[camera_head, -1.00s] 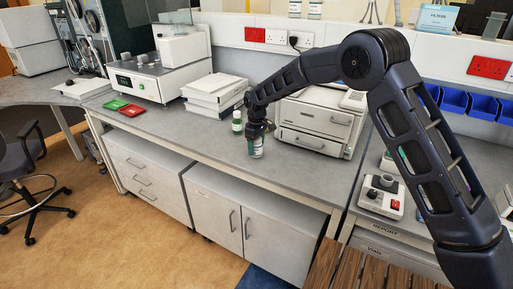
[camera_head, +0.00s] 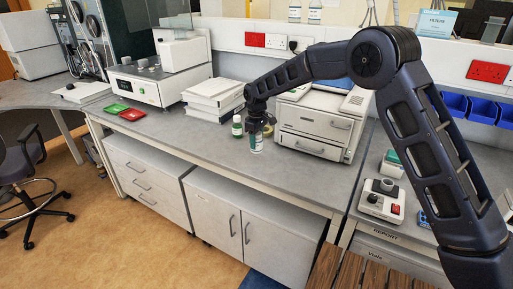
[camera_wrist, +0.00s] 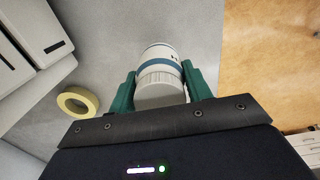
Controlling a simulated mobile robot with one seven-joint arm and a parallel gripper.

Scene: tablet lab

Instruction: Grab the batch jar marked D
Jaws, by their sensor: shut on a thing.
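My gripper (camera_head: 258,122) is shut on a white jar (camera_head: 256,143) with a coloured label, over the bench near its front edge. In the wrist view the jar (camera_wrist: 160,58) has a pale ribbed cap and a blue band, and sits between the two green fingers of my gripper (camera_wrist: 159,76). The jar looks upright and a little above the bench top. Its marking cannot be read in either view.
A yellow tape roll (camera_wrist: 78,103) lies on the bench beside the held jar. A white drawer unit (camera_head: 315,125) stands close on the right. White binders (camera_head: 214,97) are stacked behind left. Red and green trays (camera_head: 131,115) lie further left. The bench between is clear.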

